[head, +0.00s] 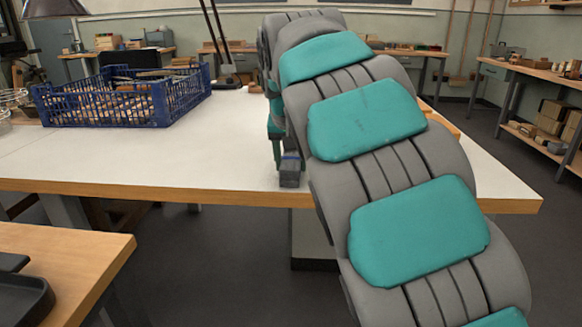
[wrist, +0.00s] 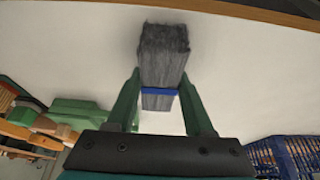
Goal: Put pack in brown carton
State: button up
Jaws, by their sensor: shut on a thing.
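The pack (head: 290,173) is a dark grey bundle of bristles with a blue band around it. In the wrist view the pack (wrist: 164,52) stands out between the two green fingers of my gripper (wrist: 160,76), which is shut on it near the band. In the head view my gripper (head: 277,148) is mostly hidden behind my arm, and the pack shows below it, over the white table near its front edge. I cannot tell whether the pack touches the table. No brown carton shows clearly on this table; my arm hides part of it.
A blue crate (head: 120,100) stands on the left of the white table (head: 140,160). It also shows in the wrist view (wrist: 285,158). A lamp (head: 222,60) stands behind. Brown boxes (head: 552,112) sit on a far right shelf. The table's front middle is clear.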

grip_shut()
jog(key=shift+r, duration=0.15)
